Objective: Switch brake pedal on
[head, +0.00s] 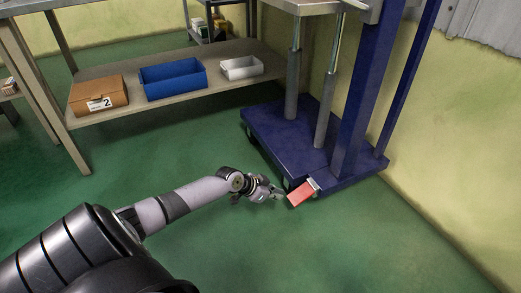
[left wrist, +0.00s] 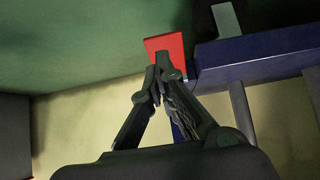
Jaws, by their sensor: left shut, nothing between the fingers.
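The red brake pedal (head: 301,193) sticks out from the front lower edge of the blue wheeled base of the stick wrapper (head: 285,139), near the floor. My left gripper (head: 279,195) is just left of the pedal in the head view, its fingertips close to the pedal's edge. In the left wrist view the shut fingertips (left wrist: 162,72) overlap the lower part of the red pedal (left wrist: 165,47). I cannot tell whether they touch it. Nothing is held between the fingers. My right gripper is not in view.
A shelf unit (head: 110,121) at the left carries a brown box (head: 98,92), a blue bin (head: 172,79) and a white bin (head: 241,67). A yellow wall (head: 450,130) runs along the right. The green floor in front of the pedal is clear.

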